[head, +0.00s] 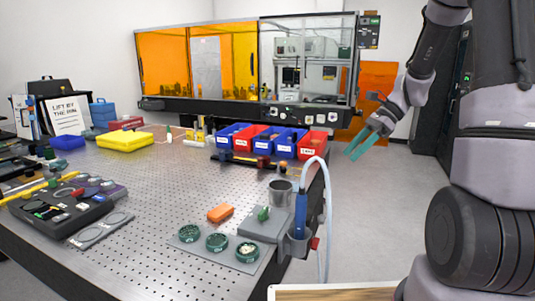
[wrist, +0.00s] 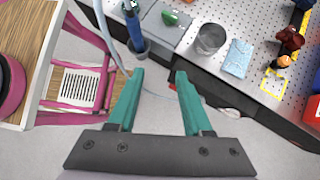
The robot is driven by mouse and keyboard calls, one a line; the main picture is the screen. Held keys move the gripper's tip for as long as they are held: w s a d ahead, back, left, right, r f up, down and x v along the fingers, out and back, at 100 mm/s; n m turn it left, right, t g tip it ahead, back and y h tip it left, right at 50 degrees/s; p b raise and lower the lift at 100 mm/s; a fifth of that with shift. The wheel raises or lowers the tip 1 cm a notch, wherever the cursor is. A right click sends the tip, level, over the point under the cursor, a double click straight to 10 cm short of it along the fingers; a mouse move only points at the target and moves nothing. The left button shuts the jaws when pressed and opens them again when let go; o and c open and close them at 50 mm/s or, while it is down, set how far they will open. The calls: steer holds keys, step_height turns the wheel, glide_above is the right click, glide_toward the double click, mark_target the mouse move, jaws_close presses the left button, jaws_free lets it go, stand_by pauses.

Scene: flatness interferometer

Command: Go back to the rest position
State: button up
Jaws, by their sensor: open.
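My gripper (head: 362,140) has teal fingers and hangs in the air to the right of the perforated table (head: 150,190), over the open floor. It is open and empty. In the wrist view my gripper (wrist: 157,75) shows its two fingers spread wide, with grey floor between them. The table edge lies beyond the fingertips, and the fingers look clear of everything.
A blue-handled tool (head: 301,215) with a pale hose stands in a holder at the table's right corner. A metal cup (head: 280,192) and red and blue bins (head: 313,144) are near that edge. A wooden surface (head: 335,293) is in front.

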steer(key=s+r+n+t+h, duration=0.6)
steer(key=s+r+n+t, duration=0.2)
steer(key=s+r+n, duration=0.5)
steer(key=s+r, duration=0.4)
stand_by(0.4)
